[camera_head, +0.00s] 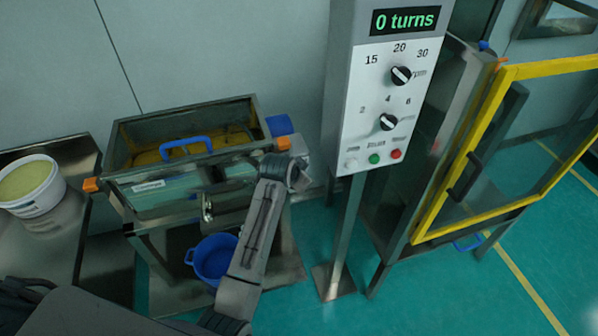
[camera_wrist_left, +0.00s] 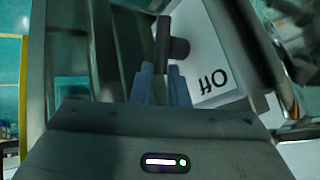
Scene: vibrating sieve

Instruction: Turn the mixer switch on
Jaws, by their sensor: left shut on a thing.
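My left gripper (camera_wrist_left: 160,80) shows in the left wrist view, its two blue-grey fingers shut on the dark switch lever (camera_wrist_left: 163,40). The lever stands beside a white plate (camera_wrist_left: 212,50) that reads "Off", seen upside down. In the head view my left arm comes up from the bottom and bends left at the sieve's front, where the left gripper (camera_head: 216,196) is small and dark. The fingers partly hide the lever's lower end. My right gripper is in neither view.
The metal sieve box (camera_head: 185,112) has a blue handle (camera_head: 186,146). A blue pot (camera_head: 212,256) sits below it, and a white bucket (camera_head: 30,186) stands left. A control panel (camera_head: 385,110) reads "0 turns". A yellow-framed door (camera_head: 488,100) stands at right.

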